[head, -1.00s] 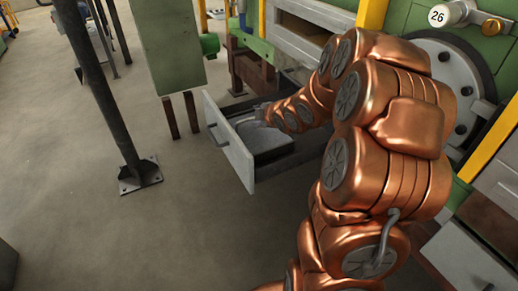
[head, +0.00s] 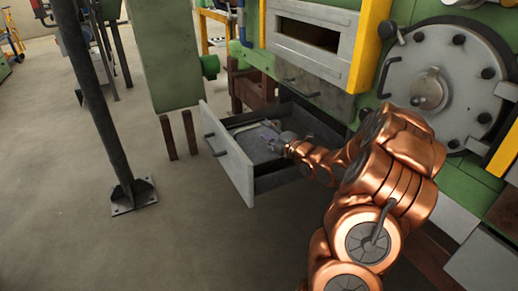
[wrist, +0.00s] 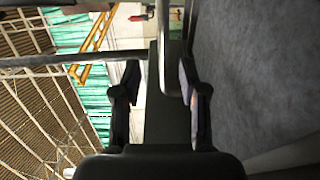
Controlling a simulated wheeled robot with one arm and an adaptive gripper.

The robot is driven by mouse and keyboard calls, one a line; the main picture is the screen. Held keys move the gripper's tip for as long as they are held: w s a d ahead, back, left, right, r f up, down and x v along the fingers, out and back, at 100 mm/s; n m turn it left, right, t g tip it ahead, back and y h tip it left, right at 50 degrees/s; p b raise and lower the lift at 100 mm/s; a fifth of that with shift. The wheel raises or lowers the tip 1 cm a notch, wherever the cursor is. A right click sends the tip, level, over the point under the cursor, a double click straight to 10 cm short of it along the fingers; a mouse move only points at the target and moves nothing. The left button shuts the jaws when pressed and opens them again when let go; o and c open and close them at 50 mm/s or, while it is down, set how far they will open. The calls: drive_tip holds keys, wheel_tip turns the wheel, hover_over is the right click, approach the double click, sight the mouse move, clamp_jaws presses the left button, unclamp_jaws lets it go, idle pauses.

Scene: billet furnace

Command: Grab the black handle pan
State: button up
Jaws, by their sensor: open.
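The open drawer (head: 228,158) sticks out below the furnace in the head view. A flat grey shape with a pale rim (head: 247,126) lies inside it; this may be the pan, but no black handle can be made out. My gripper (head: 272,144) is over the drawer, reaching in from the right. In the wrist view my gripper (wrist: 160,98) is open, with its two dark fingers apart. Nothing is clearly held.
The furnace front has a grey hatch frame (head: 312,40) above the drawer and a round bolted door (head: 430,88) at right. A green cabinet (head: 165,55) and a dark post (head: 95,110) stand at left. The floor in front of the drawer is clear.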

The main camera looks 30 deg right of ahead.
sight(258, 126)
drive_tip(key=shift+w+a+f, duration=0.1)
drive_tip(key=shift+w+f, duration=0.05)
drive_tip(key=shift+w, duration=1.25)
drive_tip(key=shift+w+a+f, duration=0.1)
drive_tip(key=shift+w, duration=1.25)
drive_tip(key=shift+c, duration=0.3)
clamp_jaws()
